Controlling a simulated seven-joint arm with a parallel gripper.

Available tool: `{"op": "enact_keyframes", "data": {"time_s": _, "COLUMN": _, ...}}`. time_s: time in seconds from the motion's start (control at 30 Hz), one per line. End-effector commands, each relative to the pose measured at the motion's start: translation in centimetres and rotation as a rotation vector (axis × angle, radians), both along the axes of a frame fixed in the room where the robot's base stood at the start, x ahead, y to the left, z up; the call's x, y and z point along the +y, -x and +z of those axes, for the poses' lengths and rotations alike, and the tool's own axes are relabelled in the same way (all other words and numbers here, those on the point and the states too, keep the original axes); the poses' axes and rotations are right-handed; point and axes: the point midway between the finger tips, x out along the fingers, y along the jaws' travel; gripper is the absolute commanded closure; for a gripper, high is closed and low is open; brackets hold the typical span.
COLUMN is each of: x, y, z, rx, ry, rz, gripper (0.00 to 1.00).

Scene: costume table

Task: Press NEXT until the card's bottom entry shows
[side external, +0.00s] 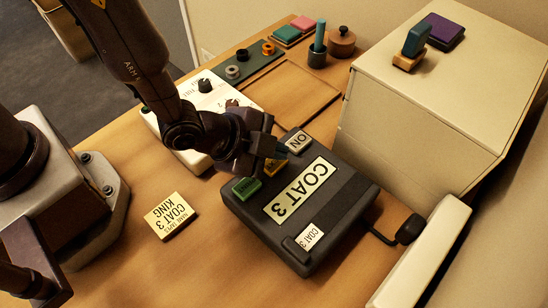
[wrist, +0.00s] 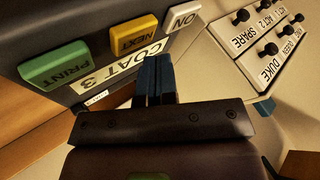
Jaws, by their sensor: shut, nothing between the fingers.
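The dark label machine (side external: 350,190) sits on the table. Its display (side external: 300,191) reads COAT 3, and a strip at its slot (side external: 310,236) also reads COAT 3. The card (side external: 172,216) lies left of it, reading NAME TAPES, COAT 3, KING; KING is the bottom entry. My gripper (side external: 277,153) is shut and empty over the machine's button row. The yellow NEXT button (wrist: 135,38) is partly hidden by it in the side view. In the wrist view the fingertips (wrist: 156,62) overlap the display; contact with a button cannot be told.
The green PRINT button (wrist: 55,66) and cream ON button (wrist: 182,18) flank NEXT. A crank handle (side external: 409,229) sticks out at the machine's right. A cream cabinet (side external: 425,95) stands behind it. A white knobbed box (side external: 212,95) is behind my forearm. Table around the card is clear.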

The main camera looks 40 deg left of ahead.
Motion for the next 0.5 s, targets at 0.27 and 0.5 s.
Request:
{"op": "enact_keyframes", "data": {"time_s": 0.27, "x": 0.00, "y": 0.01, "z": -0.09, "rx": 0.000, "ry": 0.000, "rz": 0.000, "gripper": 1.00}}
{"op": "enact_keyframes", "data": {"time_s": 0.5, "x": 0.01, "y": 0.01, "z": -0.85, "rx": 0.001, "ry": -0.001, "rz": 0.000, "gripper": 1.00}}
